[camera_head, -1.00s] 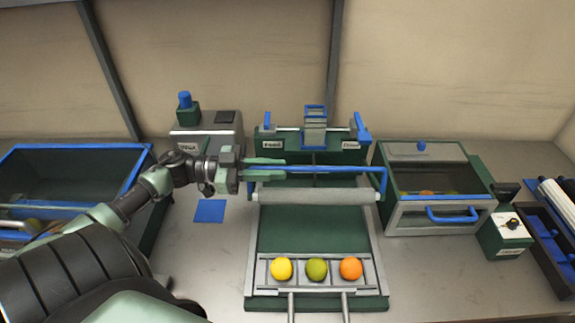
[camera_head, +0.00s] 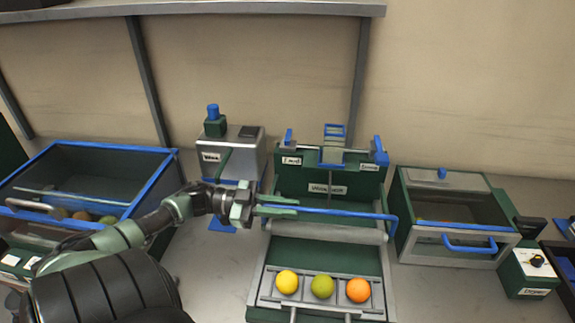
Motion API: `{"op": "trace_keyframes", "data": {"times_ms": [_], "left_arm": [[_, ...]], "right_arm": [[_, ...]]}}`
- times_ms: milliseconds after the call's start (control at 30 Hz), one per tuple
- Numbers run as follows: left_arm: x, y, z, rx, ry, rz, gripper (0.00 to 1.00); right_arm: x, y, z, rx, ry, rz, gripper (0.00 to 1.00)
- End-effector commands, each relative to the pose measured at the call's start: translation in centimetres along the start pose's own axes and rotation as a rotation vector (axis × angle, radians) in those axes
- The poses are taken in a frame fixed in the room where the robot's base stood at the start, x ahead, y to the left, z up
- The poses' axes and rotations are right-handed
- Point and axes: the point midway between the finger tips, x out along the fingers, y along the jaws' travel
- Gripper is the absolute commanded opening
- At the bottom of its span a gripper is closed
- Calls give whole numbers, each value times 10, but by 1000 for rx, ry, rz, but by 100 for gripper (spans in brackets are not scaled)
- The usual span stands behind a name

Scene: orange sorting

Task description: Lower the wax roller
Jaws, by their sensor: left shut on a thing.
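The wax roller (camera_head: 335,231) is a light grey cylinder lying across the green bed of the middle machine. Its blue bar handle (camera_head: 345,213) runs along just above the roller, with a bend at its right end. My left gripper (camera_head: 274,208) comes in from the left and is shut on the left end of the handle. A yellow (camera_head: 287,282), a green (camera_head: 322,287) and an orange fruit (camera_head: 358,290) sit in a row in the slotted tray (camera_head: 268,289) in front of the roller, apart from it. My right gripper is out of view.
A blue-rimmed green bin (camera_head: 165,178) with fruit stands at the left. A grey box with a blue knob (camera_head: 213,111) stands behind my left gripper. A glass-topped box with a blue handle (camera_head: 470,246) and a small dial box (camera_head: 537,259) stand at the right.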

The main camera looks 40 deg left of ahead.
Motion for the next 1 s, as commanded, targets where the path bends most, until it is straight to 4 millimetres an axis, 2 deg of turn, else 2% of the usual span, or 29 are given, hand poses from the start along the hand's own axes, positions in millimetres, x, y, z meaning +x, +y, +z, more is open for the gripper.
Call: {"op": "trace_keyframes", "data": {"times_ms": [100,300,333,400,767,867,1000], "left_arm": [[0,3,5,-4,-6,2,0],[0,4,6,-7,-8,3,0],[0,4,7,-8,-9,3,18],[0,4,7,-9,-8,3,34],[0,2,1,-5,-5,2,34],[0,-1,-8,-3,-4,3,34],[0,-7,-34,-3,-6,5,34]], "right_arm": [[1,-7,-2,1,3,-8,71],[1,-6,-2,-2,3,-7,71],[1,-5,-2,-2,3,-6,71],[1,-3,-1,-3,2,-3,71],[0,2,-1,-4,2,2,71],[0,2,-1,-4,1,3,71],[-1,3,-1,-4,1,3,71]]}}
